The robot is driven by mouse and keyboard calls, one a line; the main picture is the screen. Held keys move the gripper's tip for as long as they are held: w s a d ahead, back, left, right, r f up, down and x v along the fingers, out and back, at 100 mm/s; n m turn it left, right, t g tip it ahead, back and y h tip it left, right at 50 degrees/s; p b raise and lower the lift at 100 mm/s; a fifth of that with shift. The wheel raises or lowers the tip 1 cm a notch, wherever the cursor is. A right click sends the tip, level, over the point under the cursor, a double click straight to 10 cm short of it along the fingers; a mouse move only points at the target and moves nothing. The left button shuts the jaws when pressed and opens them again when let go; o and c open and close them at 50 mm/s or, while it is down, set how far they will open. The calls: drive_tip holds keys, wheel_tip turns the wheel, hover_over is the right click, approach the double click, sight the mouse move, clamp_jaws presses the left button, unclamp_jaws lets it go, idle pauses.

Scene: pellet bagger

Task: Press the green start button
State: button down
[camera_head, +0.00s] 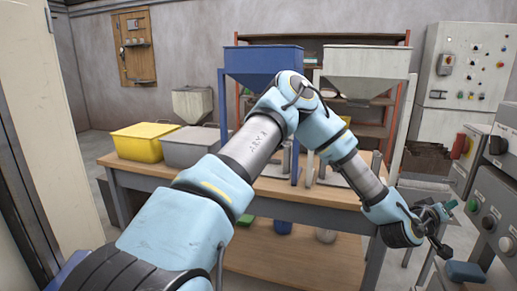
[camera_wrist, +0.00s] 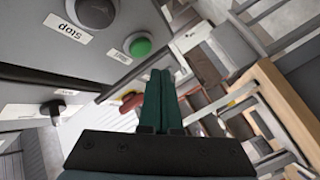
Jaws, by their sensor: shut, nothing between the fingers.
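The green start button (camera_wrist: 138,45) is a round button in a grey ring on a grey panel (camera_wrist: 80,65), with a white label beside it. It also shows on the right-hand panel in the head view (camera_head: 471,205). A black button (camera_wrist: 95,12) with a "Stop" label sits next to it. My gripper (camera_wrist: 158,72) is shut and empty, with its dark green fingers together. Its tips appear just to the lower right of the green button in the wrist view; a gap seems to remain, but its depth is hard to tell. In the head view my gripper (camera_head: 448,205) is left of the panel.
A black knob (camera_wrist: 52,108) and a red knob (camera_wrist: 130,100) are near the fingers. A wooden bench (camera_head: 265,193) with a blue hopper (camera_head: 255,62) and a white hopper (camera_head: 365,62) stands behind my arm. A blue block (camera_head: 465,271) lies below the gripper.

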drive_tip(key=shift+w+a, duration=0.25)
drive_tip(key=shift+a, duration=0.45)
drive_tip(key=shift+w+a, duration=0.25)
drive_tip(key=shift+a, duration=0.45)
drive_tip(key=shift+w+a, duration=0.25)
drive_tip(key=shift+a, duration=0.45)
drive_tip(key=w+a+f+m+g+y, duration=0.1)
drive_tip(key=w+a+y, duration=0.25)
drive_tip(key=a, duration=0.85)
drive_tip(key=w+a+f+y, duration=0.2)
drive_tip(key=a+y, duration=0.2)
drive_tip(key=a, duration=0.7)
drive_tip(key=w+a+f+m+g+y, duration=0.1)
drive_tip(key=w+a+y, duration=0.25)
drive_tip(key=a, duration=0.85)
drive_tip(key=s+a+r+n+g+y, duration=0.1)
drive_tip(key=s+a, duration=0.4)
drive_tip(key=a, duration=0.5)
drive_tip(key=s+a+r+n+g+y, duration=0.2)
drive_tip(key=s+a, duration=0.4)
drive_tip(key=a, duration=0.4)
wheel_tip(320, 180, up, 2)
drive_tip(key=shift+s+a+r+n+y, duration=0.1)
drive_tip(key=shift+s+a+n+y, duration=0.2)
drive_tip(key=shift+n+y, duration=0.4)
